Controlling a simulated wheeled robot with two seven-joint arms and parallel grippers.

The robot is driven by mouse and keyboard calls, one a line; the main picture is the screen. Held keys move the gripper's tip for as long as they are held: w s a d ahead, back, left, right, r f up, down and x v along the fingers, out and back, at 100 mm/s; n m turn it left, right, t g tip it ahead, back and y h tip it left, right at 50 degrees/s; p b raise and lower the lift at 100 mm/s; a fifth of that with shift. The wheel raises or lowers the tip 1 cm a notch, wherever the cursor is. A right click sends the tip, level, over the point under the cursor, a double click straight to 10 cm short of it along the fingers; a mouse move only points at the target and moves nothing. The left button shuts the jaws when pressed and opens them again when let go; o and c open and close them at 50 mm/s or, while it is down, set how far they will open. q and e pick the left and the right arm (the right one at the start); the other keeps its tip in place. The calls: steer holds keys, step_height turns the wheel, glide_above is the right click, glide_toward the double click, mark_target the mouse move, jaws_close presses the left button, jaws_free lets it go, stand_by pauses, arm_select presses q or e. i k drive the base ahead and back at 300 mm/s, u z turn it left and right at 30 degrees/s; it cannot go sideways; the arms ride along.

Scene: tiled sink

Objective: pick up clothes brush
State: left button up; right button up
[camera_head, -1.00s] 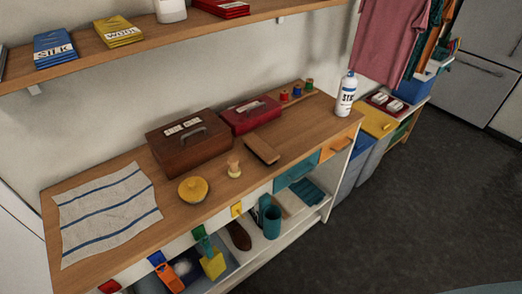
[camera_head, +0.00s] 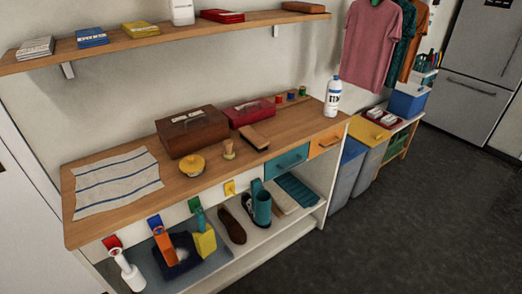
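A flat wooden brush-like block (camera_head: 254,137) lies at a slant on the wooden counter (camera_head: 225,165), in front of the red box. It looks like the clothes brush, but its bristles are hard to make out. A small round-headed brush (camera_head: 229,149) stands upright to its left. A brown oblong thing (camera_head: 303,7) lies on the upper shelf at the right end; I cannot tell whether it is a brush. Neither of my grippers is in view.
A brown box (camera_head: 192,132), a red box (camera_head: 248,112), a yellow round tin (camera_head: 191,166) and a white bottle (camera_head: 333,97) stand on the counter. A striped towel (camera_head: 118,182) covers its left end. Open dark floor (camera_head: 400,235) lies to the right.

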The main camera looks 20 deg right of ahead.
mark_target(257, 141)
steer(key=z, duration=0.45)
steer(key=i, duration=1.25)
steer(key=u, duration=0.4)
